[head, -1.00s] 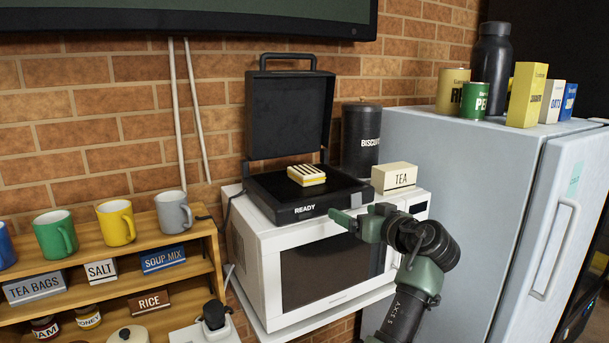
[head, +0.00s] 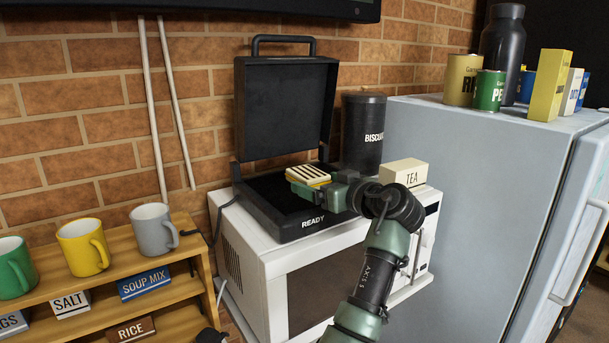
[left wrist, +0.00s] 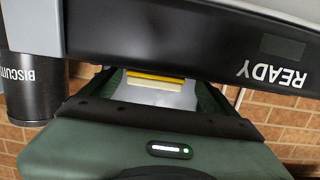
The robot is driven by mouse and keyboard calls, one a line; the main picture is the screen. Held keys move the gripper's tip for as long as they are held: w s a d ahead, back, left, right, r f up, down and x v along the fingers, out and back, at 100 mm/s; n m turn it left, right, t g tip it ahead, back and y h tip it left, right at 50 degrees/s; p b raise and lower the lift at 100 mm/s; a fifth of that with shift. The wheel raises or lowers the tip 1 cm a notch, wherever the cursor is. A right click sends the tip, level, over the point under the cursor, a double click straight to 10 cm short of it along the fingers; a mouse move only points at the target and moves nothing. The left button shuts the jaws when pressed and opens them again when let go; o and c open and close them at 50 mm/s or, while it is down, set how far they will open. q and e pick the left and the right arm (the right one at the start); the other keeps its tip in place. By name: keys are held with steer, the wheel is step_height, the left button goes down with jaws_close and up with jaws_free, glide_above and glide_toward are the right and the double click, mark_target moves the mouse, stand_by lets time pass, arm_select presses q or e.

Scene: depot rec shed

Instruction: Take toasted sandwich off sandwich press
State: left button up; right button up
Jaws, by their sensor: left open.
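The toasted sandwich (head: 307,173), pale with dark grill stripes and a yellow filling, lies on the lower plate of the black sandwich press (head: 285,207). The press lid stands open and its front reads READY. My left gripper (head: 312,187) is at the sandwich, reaching in over the right side of the press. Its jaws are open. In the left wrist view, the sandwich (left wrist: 155,80) shows edge-on between the green fingers, with the press front (left wrist: 180,35) upside down. Whether the fingers touch it I cannot tell. My right gripper is not in view.
The press sits on a white microwave (head: 270,262). A TEA box (head: 404,173) and a black biscuit canister (head: 362,132) stand close to the right and behind. A fridge (head: 460,190) is on the right. A wooden shelf with mugs (head: 190,262) is on the left.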

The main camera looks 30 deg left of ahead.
mark_target(309, 172)
arm_select(q)
steer(key=shift+w+a+r, duration=0.15)
steer(key=shift+a+r, duration=0.05)
steer(key=shift+a, duration=0.2)
steer(key=p+x, duration=0.1)
steer(key=x, duration=0.1)
steer(key=p+x, duration=0.2)
steer(key=shift+w+a, duration=0.2)
steer(key=shift+w, duration=0.25)
steer(key=shift+w+a+f, duration=0.1)
steer(key=shift+a+f, duration=0.05)
steer(key=shift+a, duration=0.1)
steer(key=shift+d, duration=0.15)
steer(key=shift+c, duration=0.9)
steer(key=c, duration=0.9)
